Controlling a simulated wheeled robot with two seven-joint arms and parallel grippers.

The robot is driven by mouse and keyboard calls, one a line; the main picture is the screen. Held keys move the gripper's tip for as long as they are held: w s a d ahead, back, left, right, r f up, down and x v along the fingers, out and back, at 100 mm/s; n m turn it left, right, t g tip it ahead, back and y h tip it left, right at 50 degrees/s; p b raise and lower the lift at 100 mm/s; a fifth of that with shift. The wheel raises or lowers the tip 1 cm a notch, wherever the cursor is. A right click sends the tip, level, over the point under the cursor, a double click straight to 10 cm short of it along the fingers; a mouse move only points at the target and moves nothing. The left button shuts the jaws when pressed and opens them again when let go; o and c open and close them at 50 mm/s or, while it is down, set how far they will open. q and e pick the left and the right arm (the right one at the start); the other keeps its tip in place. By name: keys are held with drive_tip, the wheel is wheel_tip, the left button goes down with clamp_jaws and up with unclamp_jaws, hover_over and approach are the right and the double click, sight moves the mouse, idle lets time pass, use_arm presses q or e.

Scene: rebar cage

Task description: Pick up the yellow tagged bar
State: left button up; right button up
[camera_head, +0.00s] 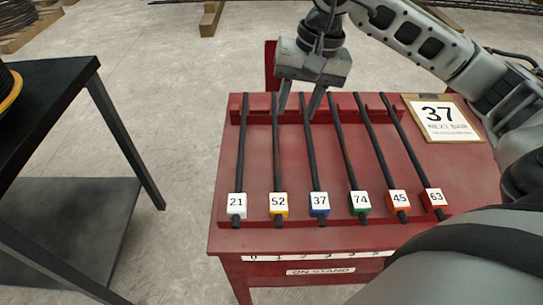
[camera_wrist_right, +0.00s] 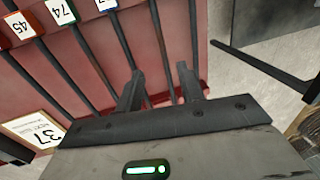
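The yellow tagged bar (camera_head: 277,160) is a dark rod with a yellow block marked 52 near its front end. It lies second from the left on the red stand (camera_head: 390,235). My right gripper (camera_head: 299,112) is open and empty over the far part of the stand, fingers pointing down. In the wrist view, a bar (camera_wrist_right: 166,50) that looks like the yellow tagged one runs between the spread fingers (camera_wrist_right: 160,82); its tag is out of that view. I cannot tell how far the fingertips are above it. My left gripper is not in view.
Bars tagged 21 (camera_head: 239,160) and 37 (camera_head: 313,160) lie close on either side; several more lie to the right. A black table (camera_head: 45,90) stands at left, across open floor.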

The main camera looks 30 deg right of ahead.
sight(277, 164)
drive_tip(key=a+f, duration=0.1)
drive_tip(key=f, duration=0.4)
drive_tip(key=w+f, duration=0.1)
drive_tip(key=f, duration=0.4)
drive_tip(key=a+f, duration=0.1)
drive_tip(key=f, duration=0.4)
drive_tip(key=shift+w+a+p, duration=0.2)
drive_tip(key=shift+a+p, duration=0.15)
drive_tip(key=shift+p, duration=0.05)
clamp_jaws()
drive_tip(key=shift+r, duration=0.1)
